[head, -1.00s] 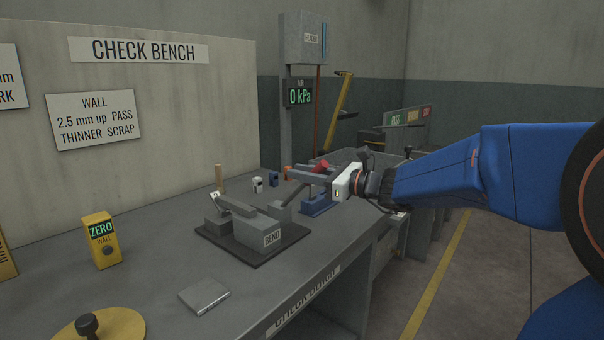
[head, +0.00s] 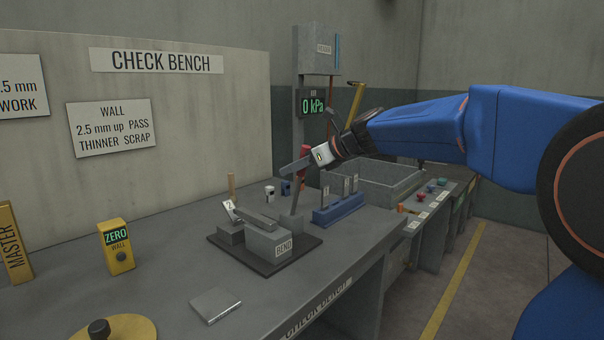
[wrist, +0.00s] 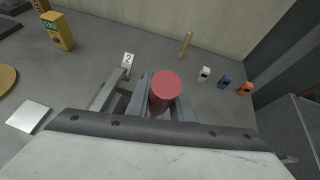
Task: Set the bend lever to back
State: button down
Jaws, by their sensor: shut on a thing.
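The bend lever is a grey bar (head: 296,200) with a red grip (head: 304,150). It rises almost upright from the bend fixture (head: 262,246), a grey block labelled BEND on a dark base plate. My gripper (head: 300,162) is shut on the red grip at the lever's top. In the wrist view the red grip (wrist: 166,84) sits between the two grey jaws, its round end facing the camera. The gripper hides part of the grip in the head view, and the lever's foot is partly behind the block.
A small tag marked 2 (wrist: 128,60) and a wooden-handled tool (head: 231,186) stand by the fixture. A blue rack (head: 338,210) is to its right. A yellow ZERO gauge (head: 117,248) and a flat grey plate (head: 216,304) lie left and front. Bare bench lies between them.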

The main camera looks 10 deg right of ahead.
jog(key=w+a+f+g+h, duration=0.1)
jog(key=w+a+g+h, duration=0.3)
jog(key=w, duration=0.3)
jog(key=shift+a+f+m+g, duration=0.35)
jog(key=shift+a+g, duration=0.15)
jog(key=shift+a, duration=0.1)
jog(key=shift+w, duration=0.15)
jog(key=c, duration=1.6)
grip_release()
jog(key=shift+w+a+f, duration=0.1)
jog(key=shift+o, duration=0.2)
jog(key=v, duration=1.7)
jog(key=shift+r, duration=0.25)
